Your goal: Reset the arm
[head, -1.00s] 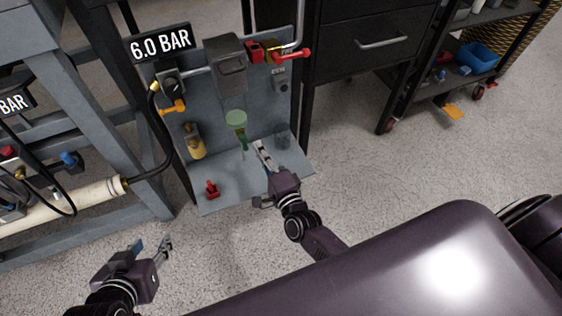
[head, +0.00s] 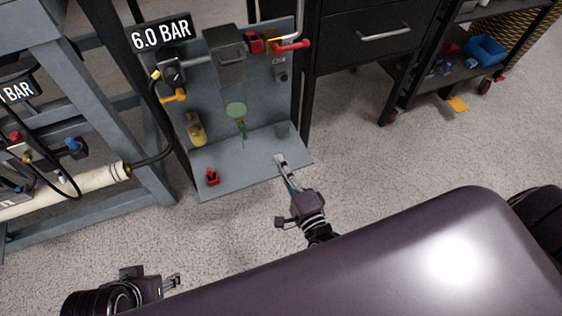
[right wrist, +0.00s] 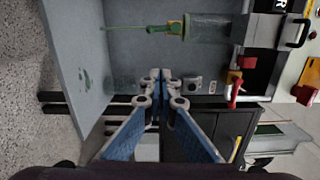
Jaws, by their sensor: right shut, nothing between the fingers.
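My right gripper (head: 281,160) is shut and empty over the front right part of the panel's grey shelf (head: 240,172). In the right wrist view its two fingertips (right wrist: 160,80) meet in front of the panel. It is apart from the green nozzle (head: 242,125), which hangs below the grey press housing (head: 226,45). The nozzle also shows in the right wrist view (right wrist: 165,28), by a clear cylinder (right wrist: 208,28). My left gripper (head: 173,282) is low at the left over the floor, away from the panel. Its finger gap is too small to judge.
A red clip-like part (head: 212,177) stands on the shelf's left side. A brass cylinder (head: 196,130) and red-handled valve (head: 292,45) are on the panel. A "6.0 BAR" sign (head: 161,34) sits above. A black drawer cabinet (head: 370,40) stands right; the floor before it is clear.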

